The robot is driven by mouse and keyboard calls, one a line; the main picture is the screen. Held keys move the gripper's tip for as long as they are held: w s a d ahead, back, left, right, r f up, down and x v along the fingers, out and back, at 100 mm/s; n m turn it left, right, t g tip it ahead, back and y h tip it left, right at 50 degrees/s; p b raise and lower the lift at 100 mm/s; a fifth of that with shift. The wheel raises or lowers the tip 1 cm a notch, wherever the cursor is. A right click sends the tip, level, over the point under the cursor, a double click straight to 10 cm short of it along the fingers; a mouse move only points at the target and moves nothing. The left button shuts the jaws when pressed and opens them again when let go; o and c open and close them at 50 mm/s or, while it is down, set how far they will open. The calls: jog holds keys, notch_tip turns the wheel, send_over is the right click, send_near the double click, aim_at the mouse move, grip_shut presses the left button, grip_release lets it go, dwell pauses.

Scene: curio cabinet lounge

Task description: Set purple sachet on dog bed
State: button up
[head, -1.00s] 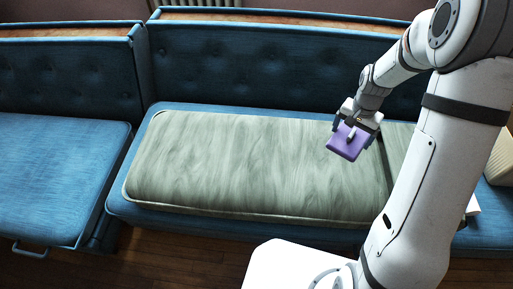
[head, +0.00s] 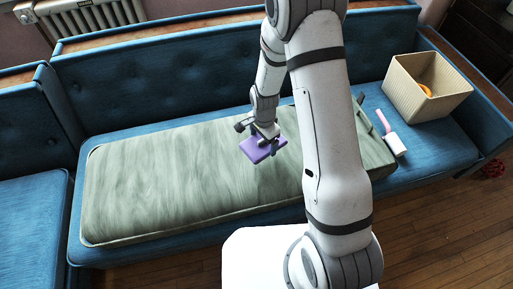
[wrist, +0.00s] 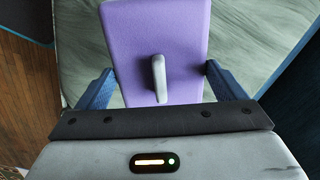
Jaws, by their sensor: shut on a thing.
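The purple sachet (head: 262,149) is a flat purple pad with a small grey handle on its face. My gripper (head: 266,137) is shut on it. In the wrist view the sachet (wrist: 158,45) sits between the blue fingers of my gripper (wrist: 158,88), with the grey handle upright in the middle. The dog bed (head: 170,185) is a long grey-green cushion lying on the blue bench. The sachet is over the dog bed in the head view; I cannot tell how large the gap is.
A beige basket (head: 428,88) with an orange thing inside stands on the right of the blue bench (head: 440,148). A lint roller with a pink handle (head: 394,143) lies beside the dog bed's right end. The bed's left half is clear.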

jog(key=shift+f+b, duration=0.3)
jog(key=shift+f, duration=2.3)
jog(key=o, duration=0.7)
notch_tip(320, 180, up, 12)
jog(key=shift+r+p, duration=0.25)
jog(key=shift+p, duration=0.45)
notch_tip(320, 180, up, 7)
jog(key=n, duration=0.2)
send_over(263, 148)
jog(key=d, duration=0.3)
jog(key=s+d+r+n+t, duration=0.1)
jog(key=s+d+r+n, duration=0.25)
jog(key=r, duration=0.45)
jog(key=s+d+r+n, duration=0.1)
jog(key=s+r+n, duration=0.1)
jog(key=s, duration=0.2)
jog(key=s+d+r+n, duration=0.1)
jog(key=s+r, duration=0.2)
jog(key=s, duration=0.1)
jog(key=s+d+r+n+t, duration=0.1)
jog(key=s+r+n, duration=0.1)
jog(key=s+r, duration=0.1)
jog(key=shift+s+d+n, duration=0.15)
jog(key=shift+s+n, duration=0.2)
jog(key=shift+s, duration=0.4)
